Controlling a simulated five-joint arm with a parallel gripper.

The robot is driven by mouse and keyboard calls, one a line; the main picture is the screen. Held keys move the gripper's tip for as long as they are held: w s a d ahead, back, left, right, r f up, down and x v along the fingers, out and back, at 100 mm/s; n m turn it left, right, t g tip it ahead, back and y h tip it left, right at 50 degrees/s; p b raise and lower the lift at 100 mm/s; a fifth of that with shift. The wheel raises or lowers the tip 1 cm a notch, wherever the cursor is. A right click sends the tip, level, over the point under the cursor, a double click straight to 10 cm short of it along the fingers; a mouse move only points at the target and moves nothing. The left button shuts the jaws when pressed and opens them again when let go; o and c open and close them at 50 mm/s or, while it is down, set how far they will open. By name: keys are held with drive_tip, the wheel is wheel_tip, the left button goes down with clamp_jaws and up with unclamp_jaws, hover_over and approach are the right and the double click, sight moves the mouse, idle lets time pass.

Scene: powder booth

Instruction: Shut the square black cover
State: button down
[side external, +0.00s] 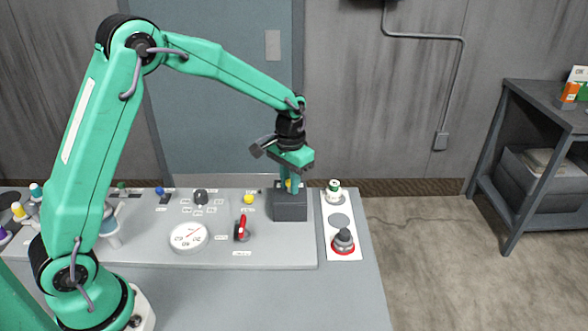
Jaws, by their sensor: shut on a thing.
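The square black cover (289,209) shows as a dark, square-faced piece standing up from the right part of the grey panel. I cannot tell where its hinge is or how far it is tilted. My gripper (290,187) points down from above, its teal fingers shut at the cover's top edge. A small yellow spot (288,184) shows between the fingers; what it belongs to is unclear. The fingertips are partly hidden at the cover's top, and what lies behind the cover is hidden.
The grey panel (285,255) carries a round dial (189,236), a red-handled switch (241,229), a black knob (201,196) and a yellow button (248,199). Right of the cover, a white strip (347,254) holds a green-and-white knob (333,190) and a red-based black knob (343,240).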

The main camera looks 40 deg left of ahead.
drive_tip(key=c, duration=1.3)
unclamp_jaws()
drive_tip(key=shift+w+a, duration=0.25)
drive_tip(key=shift+d+r, duration=0.1)
drive_tip(key=shift+r, duration=0.05)
drive_tip(key=shift+r, duration=3.75)
drive_tip(key=shift+s+r, duration=0.35)
drive_tip(key=shift+r, duration=0.05)
drive_tip(key=s+r+t, duration=0.3)
drive_tip(key=s+r, duration=0.5)
drive_tip(key=s, duration=0.3)
drive_tip(key=s+a+t, duration=0.1)
drive_tip(key=s+t, duration=0.1)
drive_tip(key=s, duration=1.2)
drive_tip(key=shift+s+f+t, duration=0.2)
drive_tip(key=shift+f+t, duration=0.1)
